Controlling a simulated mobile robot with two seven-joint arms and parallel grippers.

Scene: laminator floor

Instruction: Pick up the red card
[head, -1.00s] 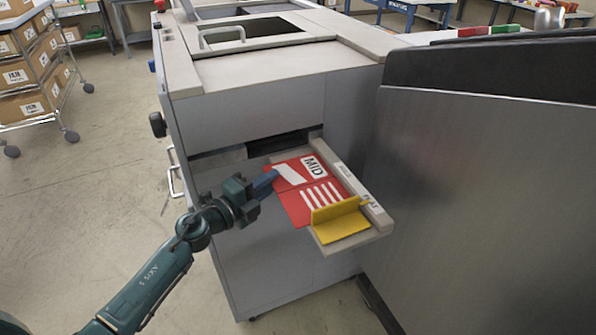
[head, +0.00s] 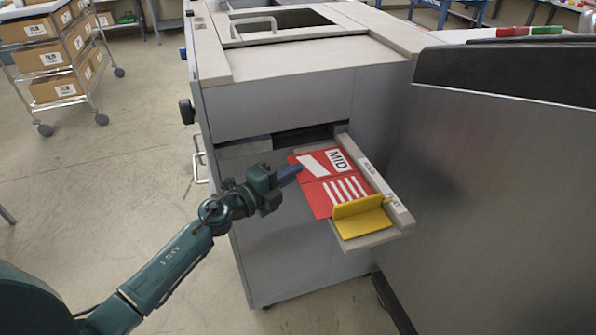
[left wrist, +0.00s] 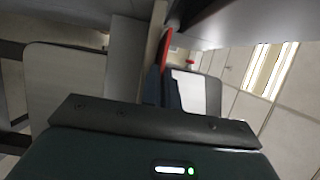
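In the left wrist view a thin red edge (left wrist: 166,49), likely the card, shows beside a dark blue finger. My right gripper is not in view.
The grey machine body (head: 290,105) stands behind and below the tray. A large metal panel (head: 480,200) closes off the right side. A wire cart with boxes (head: 60,60) stands far left. The floor left of the machine is clear.

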